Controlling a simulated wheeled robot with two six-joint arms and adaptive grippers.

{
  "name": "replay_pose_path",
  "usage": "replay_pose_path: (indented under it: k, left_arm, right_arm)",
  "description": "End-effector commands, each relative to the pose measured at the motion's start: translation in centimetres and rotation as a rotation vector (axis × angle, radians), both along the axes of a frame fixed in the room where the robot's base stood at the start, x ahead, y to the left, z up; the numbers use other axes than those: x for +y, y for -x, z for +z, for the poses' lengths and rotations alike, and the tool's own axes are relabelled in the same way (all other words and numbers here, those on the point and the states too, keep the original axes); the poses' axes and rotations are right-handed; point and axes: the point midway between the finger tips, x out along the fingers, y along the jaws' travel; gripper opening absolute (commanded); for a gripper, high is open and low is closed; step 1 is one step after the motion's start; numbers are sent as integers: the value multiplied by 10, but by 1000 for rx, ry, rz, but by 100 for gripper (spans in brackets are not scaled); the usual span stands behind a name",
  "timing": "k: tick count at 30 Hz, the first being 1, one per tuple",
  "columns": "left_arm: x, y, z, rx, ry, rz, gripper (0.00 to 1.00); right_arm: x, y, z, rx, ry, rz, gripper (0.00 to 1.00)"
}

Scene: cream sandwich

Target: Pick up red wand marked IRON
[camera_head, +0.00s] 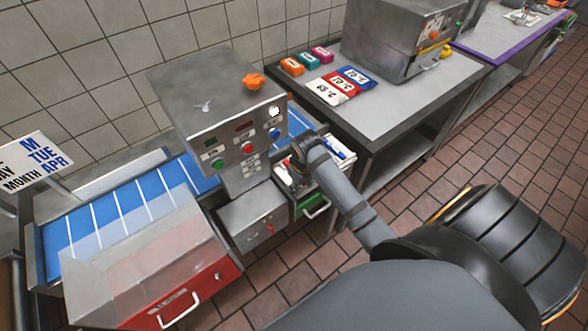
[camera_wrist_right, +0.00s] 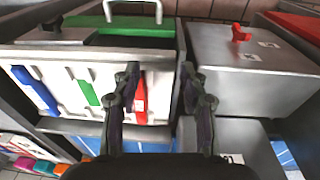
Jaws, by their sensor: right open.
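The red wand (camera_wrist_right: 141,98) lies in a white-lined drawer in the right wrist view, with a green wand (camera_wrist_right: 88,93) and a blue wand (camera_wrist_right: 37,90) to its left. I cannot read its marking. My right gripper (camera_wrist_right: 161,78) is open. The red wand shows between its fingers, close beside the left one in the picture; I see no grip on it. In the head view, my right gripper (camera_head: 296,159) is over the pulled-out drawer and hides part of it. My left gripper is not in view.
The drawer has a green front with a pale handle (camera_head: 317,210). Left of it stand a grey control machine (camera_head: 222,100) and a blue conveyor (camera_head: 125,203) with a red-fronted bin (camera_head: 195,290). A steel table (camera_head: 400,100) with colored blocks stands behind.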

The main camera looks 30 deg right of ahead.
Motion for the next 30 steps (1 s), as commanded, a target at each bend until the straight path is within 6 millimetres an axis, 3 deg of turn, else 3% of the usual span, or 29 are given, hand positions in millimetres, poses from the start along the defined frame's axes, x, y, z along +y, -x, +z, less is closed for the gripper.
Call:
replay_pose_path:
  k: [2, 6, 9, 13, 19, 27, 30]
  left_arm:
    - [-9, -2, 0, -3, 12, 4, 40]
    - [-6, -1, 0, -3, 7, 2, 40]
    - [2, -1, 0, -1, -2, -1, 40]
    - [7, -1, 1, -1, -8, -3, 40]
    - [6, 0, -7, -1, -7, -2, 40]
    - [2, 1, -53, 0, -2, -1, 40]
    - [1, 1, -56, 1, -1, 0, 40]
  right_arm:
    - [-8, -19, 16, 17, -4, -3, 43]
    - [-23, -49, 51, 67, -23, -11, 43]
    - [-32, -62, 73, 97, -38, -16, 43]
    - [-35, -67, 85, 115, -48, -16, 43]
    - [-35, -67, 77, 117, -49, -16, 43]
    - [-35, -67, 32, 115, -48, -16, 43]
    - [-35, -67, 29, 114, -48, -16, 43]
